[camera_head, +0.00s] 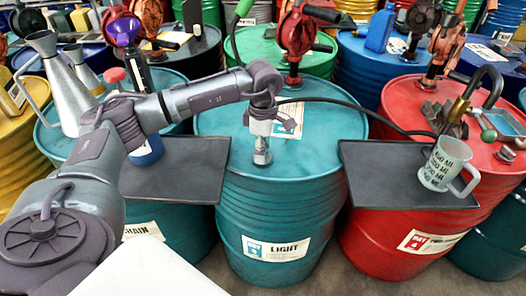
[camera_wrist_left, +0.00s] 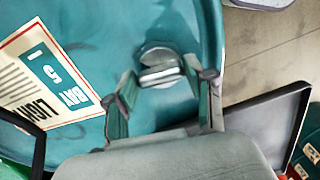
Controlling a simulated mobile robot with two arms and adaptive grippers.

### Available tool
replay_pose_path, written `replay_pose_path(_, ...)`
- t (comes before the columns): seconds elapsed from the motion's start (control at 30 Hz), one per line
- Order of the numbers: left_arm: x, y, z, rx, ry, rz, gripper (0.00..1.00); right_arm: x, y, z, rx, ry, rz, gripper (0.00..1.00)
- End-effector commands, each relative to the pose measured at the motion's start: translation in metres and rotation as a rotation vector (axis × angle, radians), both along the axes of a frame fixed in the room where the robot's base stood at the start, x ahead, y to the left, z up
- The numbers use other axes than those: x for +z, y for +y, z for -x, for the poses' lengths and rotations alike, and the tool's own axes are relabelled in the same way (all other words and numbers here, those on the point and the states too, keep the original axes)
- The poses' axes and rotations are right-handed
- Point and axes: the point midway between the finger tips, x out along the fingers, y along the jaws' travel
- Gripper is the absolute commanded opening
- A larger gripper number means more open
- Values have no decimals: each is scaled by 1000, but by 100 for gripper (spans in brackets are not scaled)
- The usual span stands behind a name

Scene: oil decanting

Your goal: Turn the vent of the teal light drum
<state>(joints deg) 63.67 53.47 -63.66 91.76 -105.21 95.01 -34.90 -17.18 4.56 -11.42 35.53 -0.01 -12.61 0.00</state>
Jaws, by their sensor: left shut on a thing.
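The teal drum labelled LIGHT (camera_head: 272,215) stands in the middle of the head view, between a teal drum on the left and a red drum on the right. Its vent (camera_head: 262,157) is a small silver fitting on the drum top. In the left wrist view the vent (camera_wrist_left: 160,68) shows as a round metal piece with a raised bar. My left gripper (camera_head: 262,142) points down over the vent and is shut on it. In the left wrist view its fingers (camera_wrist_left: 157,75) lie on either side of the bar. My right gripper is not in view.
Dark trays (camera_head: 175,172) flank the drum; the right tray (camera_head: 400,165) carries a measuring jug (camera_head: 447,166). A red hand pump (camera_head: 297,35) stands at the drum's back, with a black hose crossing rightward.

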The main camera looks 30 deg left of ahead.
Motion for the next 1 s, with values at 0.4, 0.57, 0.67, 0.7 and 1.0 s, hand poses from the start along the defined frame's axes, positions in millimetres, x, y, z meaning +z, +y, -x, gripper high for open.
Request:
replay_pose_path(0.4,2,0,-1,-77,-6,2,19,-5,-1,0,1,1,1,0)
replay_pose_path(0.57,2,0,-1,-79,-6,1,19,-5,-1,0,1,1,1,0)
replay_pose_path(0.67,2,0,-1,-79,-6,1,19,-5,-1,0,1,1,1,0)
replay_pose_path(0.7,2,0,-1,-79,-6,1,19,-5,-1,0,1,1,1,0)
replay_pose_path(1.0,1,0,-1,-78,-3,1,79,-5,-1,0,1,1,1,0)
